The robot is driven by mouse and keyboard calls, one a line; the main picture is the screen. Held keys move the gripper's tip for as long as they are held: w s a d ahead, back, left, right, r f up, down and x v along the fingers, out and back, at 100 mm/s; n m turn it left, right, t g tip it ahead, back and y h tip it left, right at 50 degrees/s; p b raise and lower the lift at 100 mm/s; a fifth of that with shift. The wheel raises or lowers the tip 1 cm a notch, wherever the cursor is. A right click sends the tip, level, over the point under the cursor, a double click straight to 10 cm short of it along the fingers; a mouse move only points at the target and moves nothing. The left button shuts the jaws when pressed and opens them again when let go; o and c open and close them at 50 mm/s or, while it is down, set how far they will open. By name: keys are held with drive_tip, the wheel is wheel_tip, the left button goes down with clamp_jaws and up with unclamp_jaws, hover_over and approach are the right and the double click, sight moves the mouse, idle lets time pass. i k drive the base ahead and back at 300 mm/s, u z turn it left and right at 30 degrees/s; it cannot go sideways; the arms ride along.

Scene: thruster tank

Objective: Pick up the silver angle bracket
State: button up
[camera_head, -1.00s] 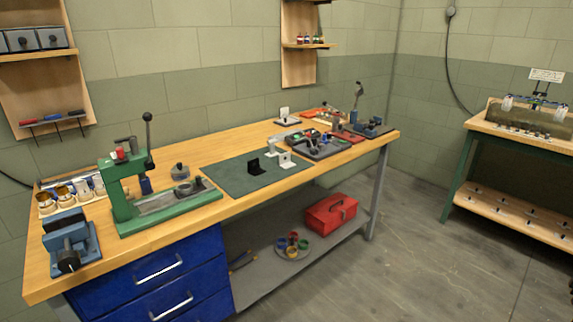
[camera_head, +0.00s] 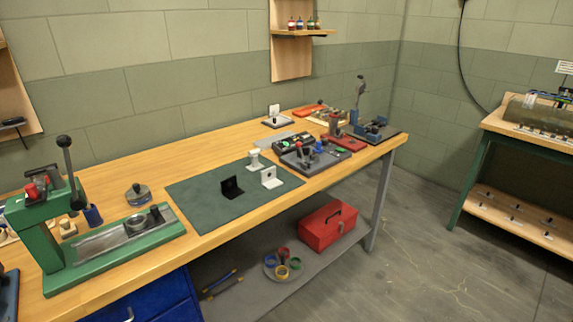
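A pale, silver-white angle bracket (camera_head: 269,179) stands on the dark green mat (camera_head: 205,202) on the workbench, near the mat's right edge. A black angle bracket (camera_head: 231,188) stands to its left on the same mat, a short gap away. A small white post-like piece (camera_head: 255,159) stands just behind the pale bracket. My gripper is not in view.
A green arbor press (camera_head: 100,245) stands on the bench at left, with a round grey part (camera_head: 138,194) behind it. A dark grey tray (camera_head: 311,159) of parts is right of the mat. A red toolbox (camera_head: 328,226) sits on the lower shelf. Floor at right is clear.

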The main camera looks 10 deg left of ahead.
sight(269, 180)
drive_tip(key=u, duration=0.05)
drive_tip(key=i, duration=0.9)
